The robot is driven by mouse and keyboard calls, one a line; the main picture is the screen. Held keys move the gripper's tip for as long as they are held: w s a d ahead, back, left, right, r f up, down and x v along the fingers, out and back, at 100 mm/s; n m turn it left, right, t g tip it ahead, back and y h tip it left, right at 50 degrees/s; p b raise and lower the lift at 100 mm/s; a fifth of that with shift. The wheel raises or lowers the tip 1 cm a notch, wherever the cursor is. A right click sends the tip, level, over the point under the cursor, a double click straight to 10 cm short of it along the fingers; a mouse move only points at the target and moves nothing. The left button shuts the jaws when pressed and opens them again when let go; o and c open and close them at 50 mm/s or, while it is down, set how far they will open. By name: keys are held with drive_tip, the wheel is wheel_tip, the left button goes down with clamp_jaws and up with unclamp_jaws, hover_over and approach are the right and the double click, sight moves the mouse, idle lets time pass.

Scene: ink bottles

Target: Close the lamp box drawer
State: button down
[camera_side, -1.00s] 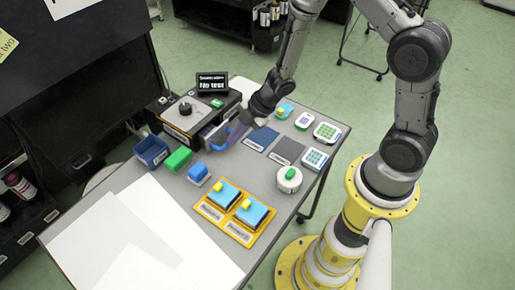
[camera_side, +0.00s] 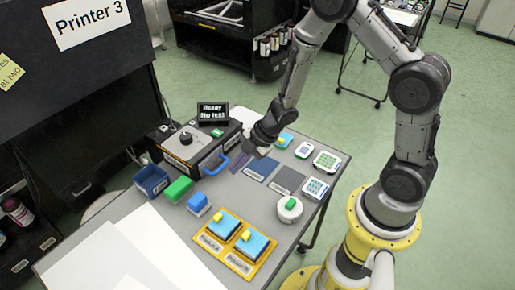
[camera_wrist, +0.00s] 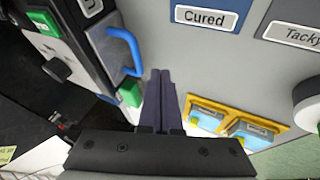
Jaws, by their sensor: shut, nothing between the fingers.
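The lamp box (camera_side: 190,143) is a dark box with a grey top and a knob, at the back left of the table. Its drawer front with the blue handle (camera_side: 217,163) sits flush or nearly flush with the box. In the wrist view the blue handle (camera_wrist: 126,50) stands on the grey drawer front. My gripper (camera_side: 240,162) is just right of the handle in the side view, apart from it. In the wrist view its dark fingers (camera_wrist: 160,80) are together and empty. The display (camera_side: 213,114) on the box reads "Ready No test".
The "Cured" mat (camera_wrist: 205,14) lies near my gripper. A yellow tray (camera_side: 236,245) holds two blue pads.

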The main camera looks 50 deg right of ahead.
drive_tip(key=s+d+r+m+t+h, duration=0.2)
drive_tip(key=d+r+m, duration=0.1)
drive_tip(key=r, duration=0.7)
drive_tip(key=s+d+r+m+t+h, duration=0.2)
drive_tip(key=r+t, duration=0.1)
drive_tip(key=r, duration=0.8)
drive_tip(key=s+d+r+m+t+h, duration=0.1)
drive_tip(key=s+d+r+m+t, duration=0.15)
drive_tip(key=r, duration=0.75)
drive_tip(key=s+a+f+m+g, duration=0.1)
drive_tip(key=s+f+m+g, duration=0.1)
drive_tip(key=s+m, duration=0.3)
drive_tip(key=s+a+f+m+g, duration=0.1)
drive_tip(key=s+f+m+g, duration=0.2)
drive_tip(key=s, duration=0.8)
drive_tip(key=shift+s+a+m+g+y, duration=0.2)
drive_tip(key=shift+m+g+y, duration=0.2)
drive_tip(key=shift+m+g, duration=0.5)
